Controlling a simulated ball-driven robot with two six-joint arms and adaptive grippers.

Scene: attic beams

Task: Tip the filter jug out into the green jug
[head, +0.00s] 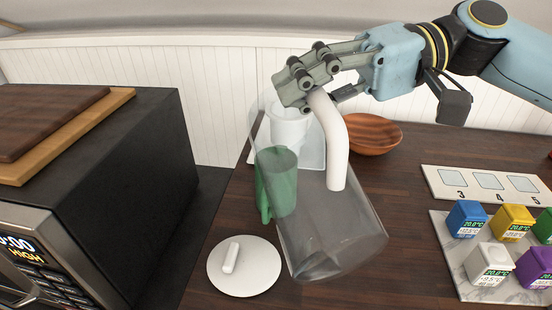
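The filter jug (335,235) is clear, with a white curved handle (334,150). It is tilted, its open top toward the upper left and its base toward the lower right. My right gripper (308,92) is closed around the top of the handle. The green jug (277,185) stands on the counter behind and left, partly seen through the clear wall. A white cylinder (289,125) shows near the filter jug's mouth; I cannot tell whether it is inside or behind. I see no stream of liquid. My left gripper is not in view.
A white round lid (258,277) lies at the counter's front left. A wooden bowl (373,136) sits behind the jug. Coloured cubes (513,222) on a marble board and a numbered white panel (480,183) are right. A microwave (40,268) and dark cabinet stand left.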

